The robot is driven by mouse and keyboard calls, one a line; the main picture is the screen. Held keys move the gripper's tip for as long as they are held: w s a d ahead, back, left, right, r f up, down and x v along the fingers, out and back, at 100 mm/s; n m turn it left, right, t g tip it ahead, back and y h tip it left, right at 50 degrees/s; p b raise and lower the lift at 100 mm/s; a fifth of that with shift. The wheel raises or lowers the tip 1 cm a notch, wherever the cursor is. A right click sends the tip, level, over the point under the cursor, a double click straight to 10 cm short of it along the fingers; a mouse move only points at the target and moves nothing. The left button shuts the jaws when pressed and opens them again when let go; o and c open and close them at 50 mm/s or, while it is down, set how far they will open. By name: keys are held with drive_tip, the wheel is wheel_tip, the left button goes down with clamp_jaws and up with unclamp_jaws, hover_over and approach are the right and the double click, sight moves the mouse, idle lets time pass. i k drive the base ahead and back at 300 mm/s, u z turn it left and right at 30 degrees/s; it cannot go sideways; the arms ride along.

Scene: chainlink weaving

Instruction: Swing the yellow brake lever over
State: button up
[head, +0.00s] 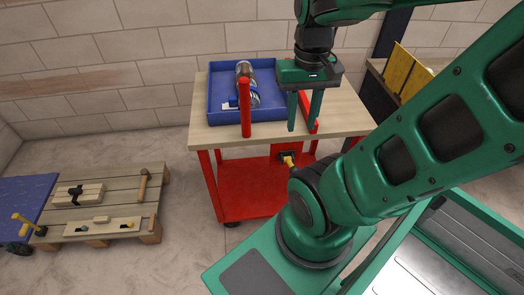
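A red post (245,108) stands at the front edge. A pallet (97,185) with tools and another yellow-handled item (22,220) lie left. Floor between pallet and cart is clear.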

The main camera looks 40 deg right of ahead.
sight(293, 168)
drive_tip(key=k, duration=0.5)
drive_tip(key=z, duration=0.55)
drive_tip(key=i, duration=0.35)
drive_tip(key=z, duration=0.1)
drive_tip(key=k, duration=0.5)
drive_tip(key=z, duration=0.65)
drive_tip(key=i, duration=0.35)
drive_tip(key=u, duration=0.25)
